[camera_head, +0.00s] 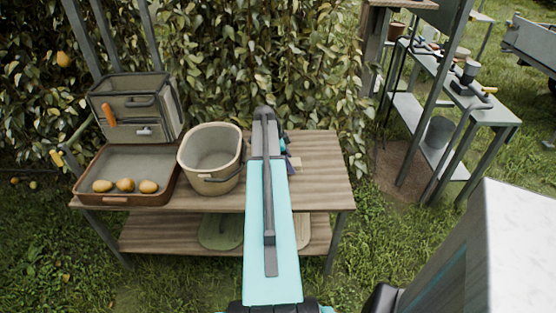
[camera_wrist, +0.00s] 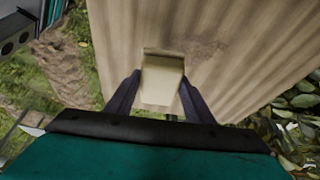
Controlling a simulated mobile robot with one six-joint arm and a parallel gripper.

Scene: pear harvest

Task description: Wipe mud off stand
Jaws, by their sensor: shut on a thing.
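The stand is a wooden-topped table with grey legs; its plank top (camera_head: 325,175) shows in the head view and fills much of the wrist view (camera_wrist: 125,35). A faint brown mud patch (camera_wrist: 205,48) lies on the planks in the wrist view, just beyond and to the right of my gripper. My gripper (camera_wrist: 160,80) is shut on a pale beige block (camera_wrist: 162,68), perhaps a sponge, low over the top. I cannot tell whether the block touches the wood. In the head view my arm hides part of the top, and my gripper (camera_head: 288,161) is near its right half.
A beige bucket (camera_head: 210,185), a brown-rimmed tray (camera_head: 125,200) with several pears, and a grey tool bag (camera_head: 137,110) occupy the stand's left half. Leafy trees (camera_head: 215,60) press against its back. A grey bench (camera_head: 455,85) stands at the right, with grass between.

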